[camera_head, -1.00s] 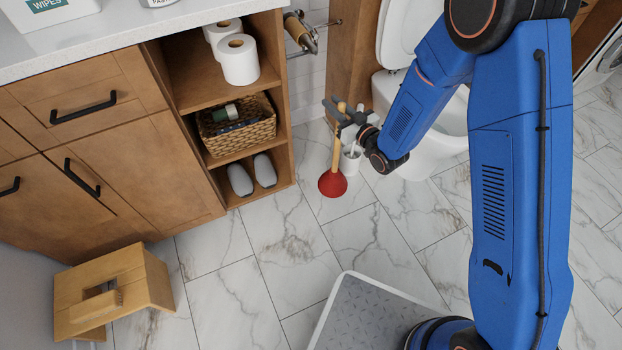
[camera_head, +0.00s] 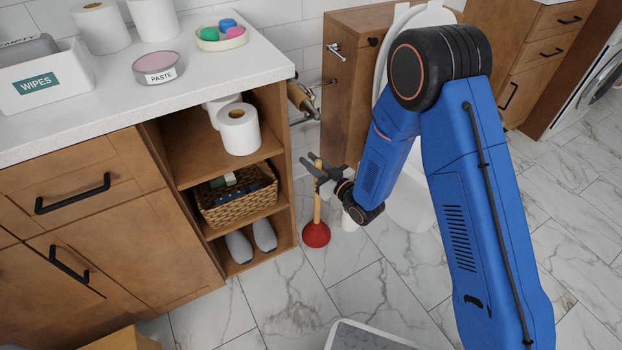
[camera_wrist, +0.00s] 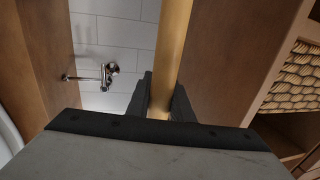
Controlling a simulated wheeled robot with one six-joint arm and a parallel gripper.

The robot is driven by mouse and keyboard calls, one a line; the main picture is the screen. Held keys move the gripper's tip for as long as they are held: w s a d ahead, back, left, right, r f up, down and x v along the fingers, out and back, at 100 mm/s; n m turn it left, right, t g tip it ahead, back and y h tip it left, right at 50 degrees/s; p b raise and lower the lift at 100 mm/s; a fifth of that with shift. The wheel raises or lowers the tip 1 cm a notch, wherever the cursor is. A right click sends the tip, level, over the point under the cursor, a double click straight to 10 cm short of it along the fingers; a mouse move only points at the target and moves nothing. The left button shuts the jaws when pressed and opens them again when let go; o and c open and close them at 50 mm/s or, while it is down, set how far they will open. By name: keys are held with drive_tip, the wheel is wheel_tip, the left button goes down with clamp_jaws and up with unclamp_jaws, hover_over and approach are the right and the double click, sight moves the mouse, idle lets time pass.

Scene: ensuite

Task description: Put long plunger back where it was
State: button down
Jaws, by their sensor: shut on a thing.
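The long plunger has a red rubber cup (camera_head: 316,235) and a wooden handle (camera_head: 317,206). It hangs close to upright, cup down, beside the open shelf unit; I cannot tell whether the cup touches the floor. My gripper (camera_head: 318,170) is shut on the upper part of the handle. In the wrist view the handle (camera_wrist: 172,50) runs up between the two dark fingers (camera_wrist: 160,108).
The shelf unit (camera_head: 283,150), holding a basket (camera_head: 237,203) and toilet rolls, stands just left of the plunger. A wooden partition (camera_head: 345,90) and the toilet (camera_head: 412,190) are behind and right. A white holder (camera_head: 349,222) stands close by.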

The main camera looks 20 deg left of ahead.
drive_tip(key=shift+f, duration=2.65)
drive_tip(key=c, duration=1.6)
unclamp_jaws()
drive_tip(key=shift+o, duration=0.2)
drive_tip(key=v, duration=1.2)
drive_tip(key=shift+r, duration=0.25)
